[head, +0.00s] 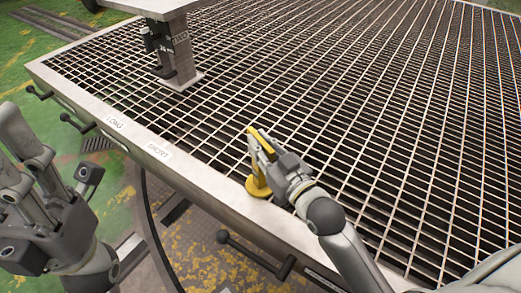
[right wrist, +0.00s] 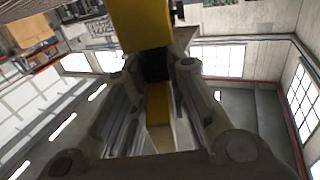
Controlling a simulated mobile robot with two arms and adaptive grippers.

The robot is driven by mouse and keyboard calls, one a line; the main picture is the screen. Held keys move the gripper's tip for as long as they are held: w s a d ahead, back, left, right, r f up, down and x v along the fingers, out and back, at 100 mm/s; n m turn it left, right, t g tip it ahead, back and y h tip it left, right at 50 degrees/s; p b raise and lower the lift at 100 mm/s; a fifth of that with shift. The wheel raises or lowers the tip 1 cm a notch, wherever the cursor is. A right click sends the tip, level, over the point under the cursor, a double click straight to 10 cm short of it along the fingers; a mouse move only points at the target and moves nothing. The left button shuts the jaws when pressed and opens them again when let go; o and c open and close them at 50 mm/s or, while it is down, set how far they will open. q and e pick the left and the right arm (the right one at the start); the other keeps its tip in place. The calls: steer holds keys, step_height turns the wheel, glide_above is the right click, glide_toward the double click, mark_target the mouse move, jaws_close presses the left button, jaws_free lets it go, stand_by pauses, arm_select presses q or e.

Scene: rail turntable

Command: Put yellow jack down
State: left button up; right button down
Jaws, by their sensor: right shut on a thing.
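The yellow jack (head: 258,185) is upright at the near edge of the metal grating (head: 340,110). Its round base is low over the frame's rim; I cannot tell whether it touches. My right gripper (head: 266,148) is shut on the jack's upper part, reaching in from the right and hiding some of it. In the right wrist view the yellow jack (right wrist: 140,25) fills the top middle and shows between the fingers (right wrist: 158,80). My left gripper (head: 50,180) is at the left edge of the head view, away from the jack; its opening is unclear.
A metal post (head: 176,50) with a flat top and a dark clamp-like device stands on the grating at the back left. Labels (head: 158,151) and black-knobbed handles (head: 40,92) line the near frame. The grating right of the post is clear.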

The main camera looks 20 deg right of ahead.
steer(key=shift+r, duration=0.1)
stand_by(0.3)
steer(key=c, duration=1.4)
jaws_free()
steer(key=shift+f, duration=0.25)
steer(key=shift+s+r, duration=0.1)
steer(key=shift+r, duration=0.05)
